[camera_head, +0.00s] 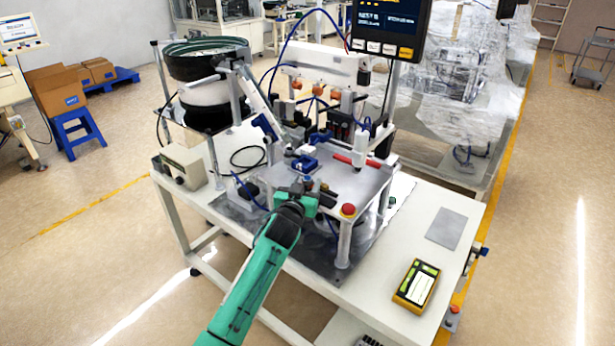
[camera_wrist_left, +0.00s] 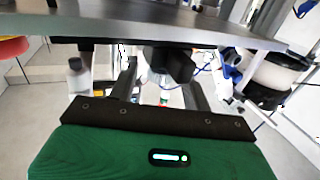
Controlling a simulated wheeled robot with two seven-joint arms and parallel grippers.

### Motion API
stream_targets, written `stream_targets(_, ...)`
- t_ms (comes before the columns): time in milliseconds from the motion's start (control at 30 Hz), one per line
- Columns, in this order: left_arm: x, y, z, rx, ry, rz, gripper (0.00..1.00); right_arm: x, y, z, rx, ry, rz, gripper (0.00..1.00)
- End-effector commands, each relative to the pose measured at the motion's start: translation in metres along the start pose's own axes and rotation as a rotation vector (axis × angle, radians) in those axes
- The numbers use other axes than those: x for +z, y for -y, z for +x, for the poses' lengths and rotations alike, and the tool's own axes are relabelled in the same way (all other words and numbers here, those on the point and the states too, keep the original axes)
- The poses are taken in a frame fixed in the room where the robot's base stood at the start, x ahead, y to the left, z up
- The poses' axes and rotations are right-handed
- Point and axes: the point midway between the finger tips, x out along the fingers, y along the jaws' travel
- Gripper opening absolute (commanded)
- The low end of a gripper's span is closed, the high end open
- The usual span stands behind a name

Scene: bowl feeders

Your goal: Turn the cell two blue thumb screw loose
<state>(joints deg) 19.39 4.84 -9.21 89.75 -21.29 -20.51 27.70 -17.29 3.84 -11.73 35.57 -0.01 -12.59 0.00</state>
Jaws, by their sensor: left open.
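My left arm comes in from the bottom of the head view, and its gripper (camera_head: 300,193) is at the front edge of the grey fixture plate (camera_head: 352,195). In the left wrist view the gripper (camera_wrist_left: 163,88) is open, with its two dark fingers apart under the plate (camera_wrist_left: 200,24). A dark, knob-like part (camera_wrist_left: 170,63) shows beyond and between the fingers, close under the plate. I cannot tell whether they touch it. I cannot clearly make out the blue thumb screw; small coloured knobs (camera_head: 323,187) show beside the gripper. My right gripper is not in view.
A red button (camera_head: 348,210) stands at the plate's front corner. A bowl feeder (camera_head: 205,75) is behind left, and a monitor (camera_head: 390,25) hangs at the back. A yellow handheld device (camera_head: 416,287) and a grey pad (camera_head: 446,228) lie on the white table (camera_head: 385,255).

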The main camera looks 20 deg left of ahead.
Motion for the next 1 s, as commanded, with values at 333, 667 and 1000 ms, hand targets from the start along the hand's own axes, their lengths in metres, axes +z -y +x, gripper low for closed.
stream_targets(333,0.000,0.000,0.021,0.000,0.001,0.000,0.49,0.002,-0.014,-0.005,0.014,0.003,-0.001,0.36)
stream_targets(667,0.001,0.000,0.021,0.000,0.001,0.000,0.31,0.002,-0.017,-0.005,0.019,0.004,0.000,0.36)
stream_targets(1000,0.002,-0.002,0.022,-0.015,-0.003,-0.001,0.06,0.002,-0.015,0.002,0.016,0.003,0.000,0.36)
